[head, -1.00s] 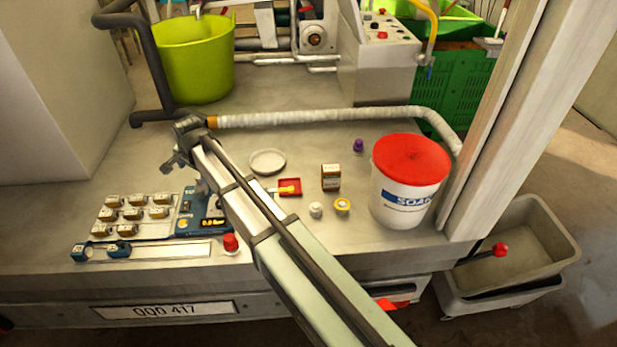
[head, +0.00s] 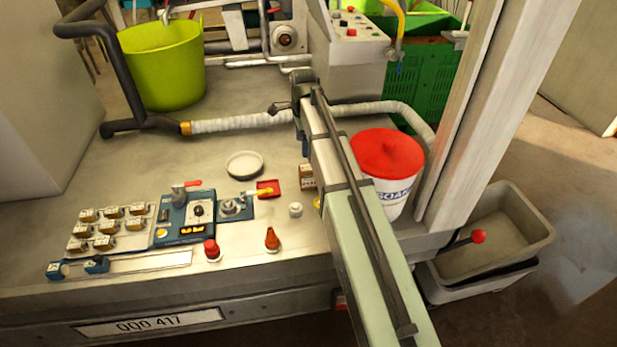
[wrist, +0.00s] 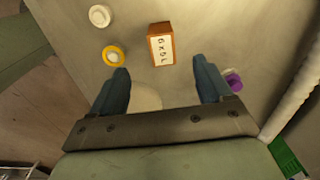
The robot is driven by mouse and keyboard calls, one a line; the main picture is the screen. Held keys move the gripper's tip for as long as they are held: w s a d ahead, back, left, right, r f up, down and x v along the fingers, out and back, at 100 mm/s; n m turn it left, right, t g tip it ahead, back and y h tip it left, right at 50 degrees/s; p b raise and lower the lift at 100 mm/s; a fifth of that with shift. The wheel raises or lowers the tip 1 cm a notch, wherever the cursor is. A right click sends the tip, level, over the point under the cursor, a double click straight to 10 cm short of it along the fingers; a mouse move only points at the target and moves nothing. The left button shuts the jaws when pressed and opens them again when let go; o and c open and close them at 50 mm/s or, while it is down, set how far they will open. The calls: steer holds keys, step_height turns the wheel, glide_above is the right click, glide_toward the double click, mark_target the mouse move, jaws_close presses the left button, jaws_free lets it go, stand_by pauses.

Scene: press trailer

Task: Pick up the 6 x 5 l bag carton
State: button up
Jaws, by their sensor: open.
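The 6 x 5 l bag carton (wrist: 160,46) is a small brown box with a white lettered label. In the wrist view it lies just beyond my fingertips, in line with the gap between them. In the head view the carton (head: 307,176) shows at the left edge of my arm, which partly covers it. My gripper (wrist: 161,70) is open, with two blue fingers apart and nothing held between them.
A yellow-ringed roll (wrist: 113,55) and a white cap (wrist: 99,16) lie left of the carton. A purple piece (wrist: 233,80) is beside the right finger. A red-lidded bucket (head: 387,153) stands right of my arm; a white hose (head: 240,123) runs behind.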

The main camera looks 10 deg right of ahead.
mark_target(309, 167)
steer(key=f, duration=0.5)
steer(key=d+f, duration=0.1)
steer(key=f, duration=0.2)
steer(key=shift+s+d+f, duration=0.1)
steer(key=shift+f, duration=0.05)
steer(key=shift+w+d+f, duration=0.1)
steer(key=shift+w+f, duration=0.05)
steer(key=shift+f, duration=1.2)
steer(key=shift+w+d+f, duration=0.1)
steer(key=shift+f, duration=1.25)
steer(key=shift+c, duration=0.3)
steer(key=c, duration=1.1)
